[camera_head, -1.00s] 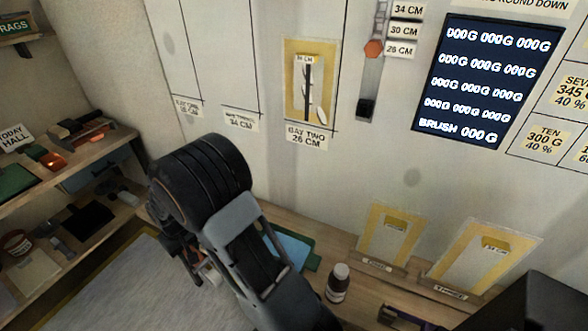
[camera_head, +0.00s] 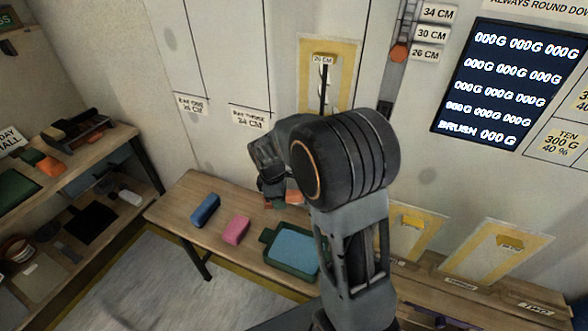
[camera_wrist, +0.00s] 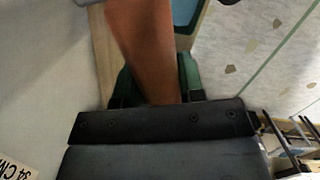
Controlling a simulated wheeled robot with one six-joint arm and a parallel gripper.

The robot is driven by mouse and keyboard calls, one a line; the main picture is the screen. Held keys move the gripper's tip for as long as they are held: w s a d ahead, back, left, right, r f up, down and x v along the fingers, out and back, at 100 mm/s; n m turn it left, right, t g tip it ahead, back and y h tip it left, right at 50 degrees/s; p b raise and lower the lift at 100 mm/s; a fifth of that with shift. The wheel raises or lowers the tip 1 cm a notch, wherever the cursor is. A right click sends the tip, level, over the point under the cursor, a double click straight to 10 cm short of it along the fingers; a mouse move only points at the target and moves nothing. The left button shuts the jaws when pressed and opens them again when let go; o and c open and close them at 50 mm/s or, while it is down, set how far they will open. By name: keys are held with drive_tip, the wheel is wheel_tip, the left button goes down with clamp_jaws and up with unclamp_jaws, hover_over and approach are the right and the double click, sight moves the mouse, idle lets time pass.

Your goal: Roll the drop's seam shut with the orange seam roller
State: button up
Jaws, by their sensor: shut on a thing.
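The drop (camera_head: 345,62) is a small yellow-edged panel on the wall under bay two, with a dark vertical line (camera_head: 323,92) down it that looks like the seam. My arm hides its lower part. My gripper (camera_wrist: 155,90) is shut on an orange-brown piece, which looks like the orange seam roller (camera_wrist: 148,40); its far end runs out of the top of the wrist view. In the head view the gripper (camera_head: 283,193) hangs over the bench, left of and below the drop, with a bit of orange at its tip. It is apart from the drop.
The wooden bench (camera_head: 178,205) along the wall holds a blue block (camera_head: 205,210), a pink block (camera_head: 236,231) and a green tray (camera_head: 272,258) with a light-blue pad. Yellow-edged sample panels (camera_head: 495,248) stand at right. Shelves (camera_head: 95,160) with tools are at left.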

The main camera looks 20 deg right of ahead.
sight(289, 197)
drive_tip(key=s+r+n+t+p, duration=0.1)
drive_tip(key=r+n, duration=0.2)
drive_tip(key=n, duration=0.1)
drive_tip(key=s+d+r+n+p, duration=0.1)
drive_tip(key=r+n, duration=0.2)
drive_tip(key=d+r+n+t+h+p, duration=0.1)
drive_tip(key=r+n, duration=0.2)
drive_tip(key=n, duration=0.1)
drive_tip(key=shift+s+n+t, duration=0.3)
drive_tip(key=shift+s, duration=0.1)
drive_tip(key=shift+s+r+n+t+p, duration=0.25)
drive_tip(key=shift+r+n, duration=0.3)
drive_tip(key=shift+n, duration=0.55)
drive_tip(key=shift+r+p, duration=0.1)
drive_tip(key=shift+p, duration=0.3)
drive_tip(key=w+d+p, duration=0.2)
drive_tip(key=w+d, duration=0.2)
drive_tip(key=d, duration=0.1)
drive_tip(key=shift+w, duration=0.25)
drive_tip(key=shift+w+d, duration=0.85)
drive_tip(key=shift+d, duration=0.05)
idle(2.8)
